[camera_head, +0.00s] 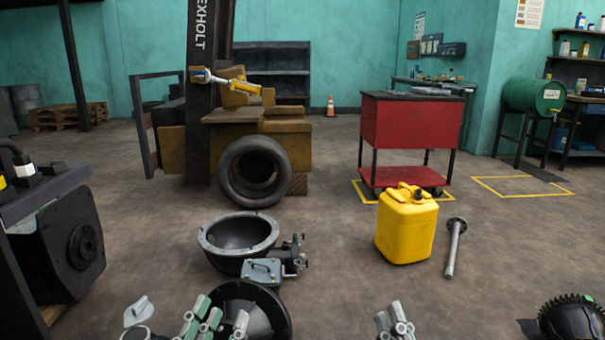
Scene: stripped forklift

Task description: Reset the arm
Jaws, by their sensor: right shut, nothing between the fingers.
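My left gripper (222,322) shows at the bottom edge, left of centre, in front of a black round part. Its grey and green fingers stand apart with a dark gap between them, and I see nothing held there. My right gripper (394,322) shows at the bottom edge, right of centre. Its grey fingers are close together, shut and empty, over bare floor. Both arms are mostly out of view below the picture.
A black, grey-rimmed housing (238,240) lies ahead of my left gripper. A toothed black part (574,318) is bottom right. Further back are a tyre (236,180), stripped forklift (205,133) and red cart (410,122).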

